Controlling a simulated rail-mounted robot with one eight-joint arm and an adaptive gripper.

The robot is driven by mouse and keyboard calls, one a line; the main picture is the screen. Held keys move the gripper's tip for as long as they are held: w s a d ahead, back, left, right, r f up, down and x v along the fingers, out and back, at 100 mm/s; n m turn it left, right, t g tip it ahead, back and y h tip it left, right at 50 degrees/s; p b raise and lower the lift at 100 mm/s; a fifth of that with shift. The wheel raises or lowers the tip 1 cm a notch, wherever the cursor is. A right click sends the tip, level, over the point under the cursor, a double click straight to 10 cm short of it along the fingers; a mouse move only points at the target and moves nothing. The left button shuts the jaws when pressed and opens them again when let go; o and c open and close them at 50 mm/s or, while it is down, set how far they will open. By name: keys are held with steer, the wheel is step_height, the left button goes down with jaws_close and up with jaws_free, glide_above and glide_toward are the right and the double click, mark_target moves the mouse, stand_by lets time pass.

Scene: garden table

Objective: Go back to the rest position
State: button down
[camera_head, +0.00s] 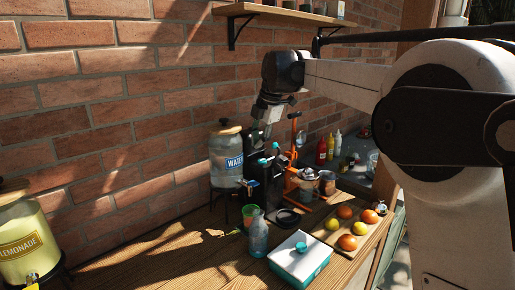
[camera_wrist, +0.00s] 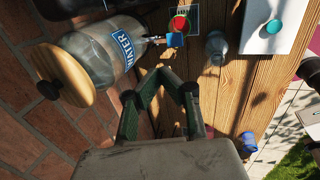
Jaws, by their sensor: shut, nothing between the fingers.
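My gripper (camera_head: 266,133) is raised above the wooden table (camera_head: 150,262), in front of the brick wall and to the right of the water dispenser. In the wrist view my gripper (camera_wrist: 163,73) points toward the top of the picture, its fingertips together with nothing between them. In the head view the fingertips are small and dark against a black machine, so their exact gap from it cannot be told.
The water dispenser (camera_head: 226,158) stands close by; it also shows in the wrist view (camera_wrist: 92,58). A clear bottle (camera_head: 258,236), a white box (camera_head: 300,262) and a fruit tray (camera_head: 366,243) stand in front. A lemonade dispenser (camera_head: 24,245) is at far left. A shelf (camera_head: 285,14) hangs above.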

steer(key=s+d+f+m+t+h+b, duration=0.1)
steer(key=s+d+m, duration=0.6)
steer(key=s, duration=0.3)
steer(key=s+d+m+t+b, duration=0.1)
steer(key=s+d+m, duration=0.5)
steer(key=s, duration=0.4)
steer(key=s+d+f+m+t+h+b, duration=0.1)
steer(key=s+d+f+m, duration=0.3)
steer(key=s+f+m, duration=0.3)
steer(key=s+d+f+m+t+b, duration=0.1)
steer(key=s+d+f+m, duration=0.3)
steer(key=s, duration=1.1)
step_height(320, 180, down, 6)
steer(key=m, duration=0.3)
steer(key=shift+d+r+t+h, duration=0.2)
steer(key=shift+d+t+h, duration=0.1)
steer(key=shift+h, duration=0.1)
